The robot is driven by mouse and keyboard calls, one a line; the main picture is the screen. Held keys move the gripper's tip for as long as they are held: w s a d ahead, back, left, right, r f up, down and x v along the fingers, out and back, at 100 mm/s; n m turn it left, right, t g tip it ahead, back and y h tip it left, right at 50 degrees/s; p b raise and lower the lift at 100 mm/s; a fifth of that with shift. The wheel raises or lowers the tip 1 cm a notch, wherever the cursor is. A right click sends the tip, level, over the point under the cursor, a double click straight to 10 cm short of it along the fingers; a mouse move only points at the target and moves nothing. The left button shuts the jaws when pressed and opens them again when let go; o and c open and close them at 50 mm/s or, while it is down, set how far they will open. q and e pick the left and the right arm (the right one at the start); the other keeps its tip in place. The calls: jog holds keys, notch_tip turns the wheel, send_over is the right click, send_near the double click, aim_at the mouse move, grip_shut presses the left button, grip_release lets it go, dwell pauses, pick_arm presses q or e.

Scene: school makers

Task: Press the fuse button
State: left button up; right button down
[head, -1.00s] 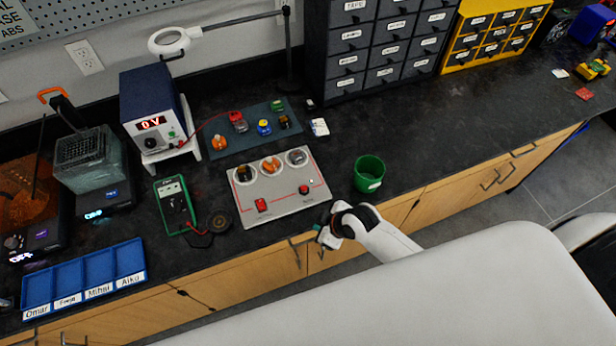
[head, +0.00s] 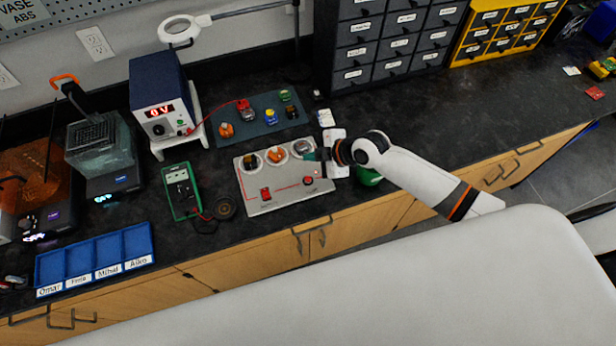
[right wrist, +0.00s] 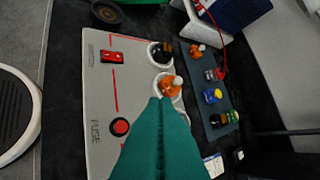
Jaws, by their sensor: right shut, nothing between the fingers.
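The grey panel (head: 285,200) lies flat on the dark bench. Its round red fuse button (head: 308,181) is near the front right corner. In the right wrist view the fuse button (right wrist: 121,126) sits beside the printed word FUSE. My right gripper (head: 311,156) is shut and empty, with its teal fingertips above the panel's right end, behind the fuse button in the head view. In the right wrist view the shut fingers (right wrist: 158,102) lie beside the button and cover part of the panel. I cannot tell their exact height. My left gripper is not in view.
The panel also has a red rocker switch (head: 265,193) and three round sockets with parts. The green cup (head: 369,177) is partly hidden behind my right arm. A multimeter (head: 181,190) stands left; a blue mat (head: 245,130) with components lies behind.

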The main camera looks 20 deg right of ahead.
jog(key=b, duration=0.6)
send_near(305, 178)
jog(key=w+a+f, duration=0.1)
jog(key=w, duration=0.1)
jog(key=w+a+f, duration=0.1)
jog(key=a, duration=0.1)
jog(key=shift+w+a+f, duration=0.15)
jog(key=shift+w+a, duration=0.05)
jog(key=shift+w, duration=0.2)
jog(key=shift+f+b, duration=0.4)
jog(key=shift+b, duration=0.15)
dwell(0.5)
jog(key=shift+f+b, duration=0.35)
jog(key=shift+b, duration=0.1)
jog(key=shift+f+b, duration=0.5)
dwell(0.6)
jog(key=shift+r, duration=0.1)
jog(key=shift+r+p, duration=0.75)
jog(key=shift+r, duration=0.1)
jog(key=shift+r, duration=0.1)
